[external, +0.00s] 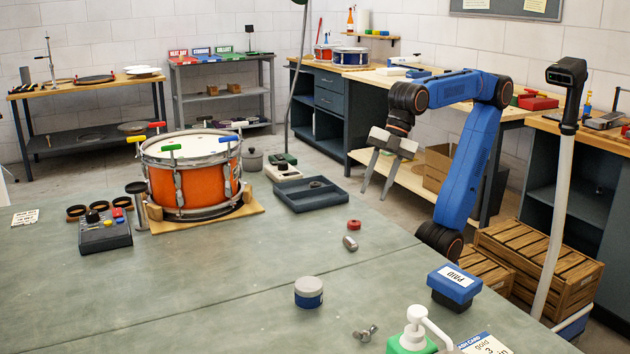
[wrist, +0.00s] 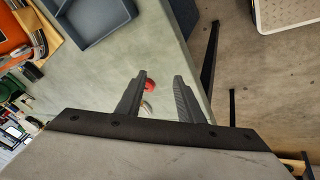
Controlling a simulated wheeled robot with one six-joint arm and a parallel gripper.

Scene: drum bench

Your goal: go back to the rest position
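My gripper (external: 377,174) hangs from my blue arm on the right in the external view, above the right edge of the bench (external: 250,290). Its two fingers (wrist: 162,82) are apart with nothing between them in the wrist view. The fingers point down and are clear of the bench top. Below them lie a red ring-shaped piece (external: 354,225) and a small grey metal piece (external: 350,243). The red piece (wrist: 151,85) also shows beside the left finger in the wrist view, partly hidden.
An orange drum (external: 190,180) with coloured-handled keys stands on a wooden board. A dark tray (external: 310,200) lies between it and my gripper.

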